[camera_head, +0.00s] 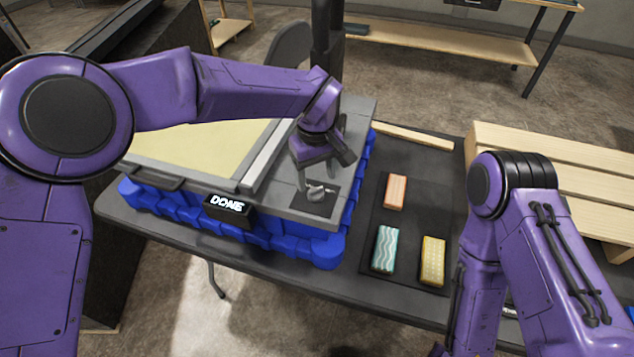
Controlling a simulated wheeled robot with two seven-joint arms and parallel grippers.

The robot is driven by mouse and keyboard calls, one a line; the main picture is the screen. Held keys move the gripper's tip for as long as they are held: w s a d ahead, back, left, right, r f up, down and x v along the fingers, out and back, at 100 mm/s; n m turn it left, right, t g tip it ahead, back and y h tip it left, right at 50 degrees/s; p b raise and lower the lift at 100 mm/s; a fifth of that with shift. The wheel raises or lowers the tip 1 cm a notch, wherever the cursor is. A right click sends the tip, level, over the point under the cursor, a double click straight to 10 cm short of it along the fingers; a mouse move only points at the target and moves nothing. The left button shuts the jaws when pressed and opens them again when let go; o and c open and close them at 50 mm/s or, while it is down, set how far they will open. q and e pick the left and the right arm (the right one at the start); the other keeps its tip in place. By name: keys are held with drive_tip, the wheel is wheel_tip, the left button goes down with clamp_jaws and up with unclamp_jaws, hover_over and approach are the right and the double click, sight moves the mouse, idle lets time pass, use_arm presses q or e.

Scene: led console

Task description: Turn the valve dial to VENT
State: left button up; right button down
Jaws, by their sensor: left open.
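The valve dial (316,192) is a small grey knob on a dark square plate (316,206) at the right front of the grey console (355,130). My left gripper (322,186) is open and points down at the dial, with its fingers close around or just above it. I cannot tell whether they touch the knob. The gripper partly covers the dial, and no VENT label is readable. My right arm comes down at the right, and its gripper is not clearly seen at the bottom edge.
The console has a pale yellow panel (200,150), a blue base (270,235) and a sign reading DONE (228,206). Orange (395,191), teal-striped (386,249) and yellow (432,261) blocks lie on a dark mat (405,220) to the right. A wooden pallet (540,145) stands farther right.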

sight(316, 189)
use_arm(q)
drive_tip(key=f, duration=0.3)
drive_tip(key=w+f+p, duration=0.1)
drive_tip(key=f, duration=0.1)
drive_tip(key=shift+f, duration=0.2)
drive_tip(key=shift+s+r, duration=0.1)
drive_tip(key=shift+s, duration=0.2)
drive_tip(key=shift+c, duration=0.3)
drive_tip(key=c, duration=1)
use_arm(e)
drive_tip(key=shift+w+r, duration=0.2)
drive_tip(key=shift+r, duration=0.4)
